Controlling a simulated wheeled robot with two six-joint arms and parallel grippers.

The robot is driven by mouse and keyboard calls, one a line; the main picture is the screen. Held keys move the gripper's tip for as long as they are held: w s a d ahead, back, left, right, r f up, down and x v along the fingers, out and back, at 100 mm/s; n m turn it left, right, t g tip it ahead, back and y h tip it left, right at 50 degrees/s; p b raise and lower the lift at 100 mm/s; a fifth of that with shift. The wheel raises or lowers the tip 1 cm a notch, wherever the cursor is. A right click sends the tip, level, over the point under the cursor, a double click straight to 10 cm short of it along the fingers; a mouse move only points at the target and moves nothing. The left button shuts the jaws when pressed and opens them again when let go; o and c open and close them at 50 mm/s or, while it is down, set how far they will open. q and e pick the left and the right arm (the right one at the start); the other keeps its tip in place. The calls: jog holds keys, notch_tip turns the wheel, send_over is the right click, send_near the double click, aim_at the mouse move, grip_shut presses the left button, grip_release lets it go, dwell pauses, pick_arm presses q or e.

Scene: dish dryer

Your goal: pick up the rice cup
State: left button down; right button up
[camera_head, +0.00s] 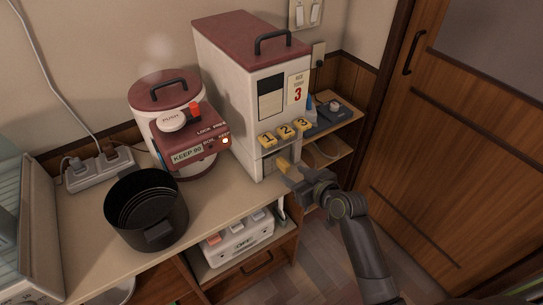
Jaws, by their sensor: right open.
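The rice dispenser (231,98) is a tall white box with a red-brown lid. It stands at the back of the counter, with yellow buttons 1, 2 and 3 on its front. My right gripper (287,166) is open at the dispenser's lower front, just below the buttons. I cannot make out a rice cup; my gripper covers part of the dispenser's lower opening. Whether the fingers touch anything cannot be told. My left gripper is not in view.
A red-and-white hot water pot (172,92) stands left of the dispenser. A black pot (146,213) sits at the counter front. A power strip (97,168) lies behind it. A white switch box (238,240) is on the shelf below. A wooden door (462,150) is at right.

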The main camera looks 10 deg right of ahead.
aim_at(288, 171)
jog(key=shift+p+x, duration=0.45)
jog(key=shift+x, duration=2.4)
jog(key=shift+w+d+r, duration=0.1)
grip_shut()
